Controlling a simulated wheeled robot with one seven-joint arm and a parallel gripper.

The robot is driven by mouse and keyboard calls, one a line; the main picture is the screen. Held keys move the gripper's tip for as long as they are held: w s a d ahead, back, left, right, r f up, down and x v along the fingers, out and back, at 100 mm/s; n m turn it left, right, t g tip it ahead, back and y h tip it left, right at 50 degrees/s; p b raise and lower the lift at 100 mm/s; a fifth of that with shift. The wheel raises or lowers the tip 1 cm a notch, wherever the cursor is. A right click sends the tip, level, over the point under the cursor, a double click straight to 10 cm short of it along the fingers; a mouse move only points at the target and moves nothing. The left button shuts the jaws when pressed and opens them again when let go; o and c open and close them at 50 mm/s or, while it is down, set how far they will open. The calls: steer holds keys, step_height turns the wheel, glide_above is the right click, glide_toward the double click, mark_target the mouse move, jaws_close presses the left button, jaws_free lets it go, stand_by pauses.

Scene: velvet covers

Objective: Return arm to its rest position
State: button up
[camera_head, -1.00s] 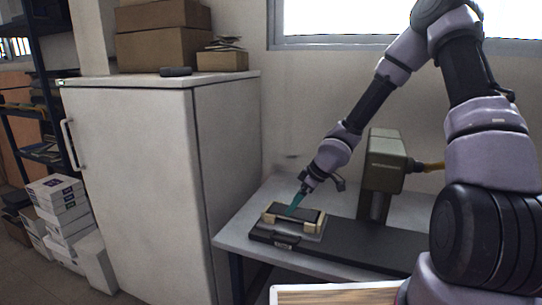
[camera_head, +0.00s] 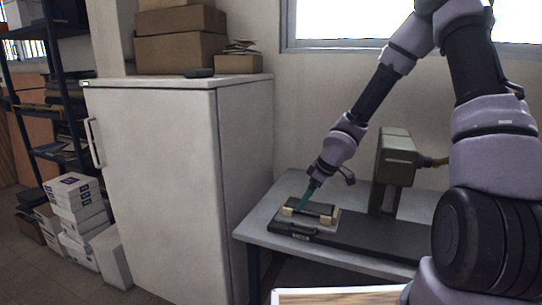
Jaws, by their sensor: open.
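My arm reaches down from the upper right, over the workbench. My gripper (camera_head: 302,204), with teal fingers, points down at a small black block with pale tan ends (camera_head: 309,213). The fingertips are at or just above the block; whether they touch it I cannot tell. The gap between the fingers is too small to see clearly.
A grey table (camera_head: 264,222) carries a press-like machine (camera_head: 393,160) with a long dark base (camera_head: 365,250). A white cabinet (camera_head: 160,175) stands to the left. A wooden-topped surface (camera_head: 335,297) is at the bottom edge. Boxes (camera_head: 80,205) and shelving are at far left.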

steer(key=s+d+r+m+t+h, duration=0.1)
steer(key=s+d+r+m+h, duration=0.2)
steer(key=d+r, duration=0.5)
steer(key=s+d+r+m+t+h, duration=0.15)
steer(key=d+r+m, duration=0.3)
steer(key=r, duration=0.55)
steer(key=s+r+m+t+y, duration=0.2)
steer(key=s+r+m, duration=0.7)
steer(key=s+r, duration=0.7)
steer(key=shift+s+d, duration=0.35)
steer(key=shift+s, duration=0.45)
steer(key=shift+y, duration=0.25)
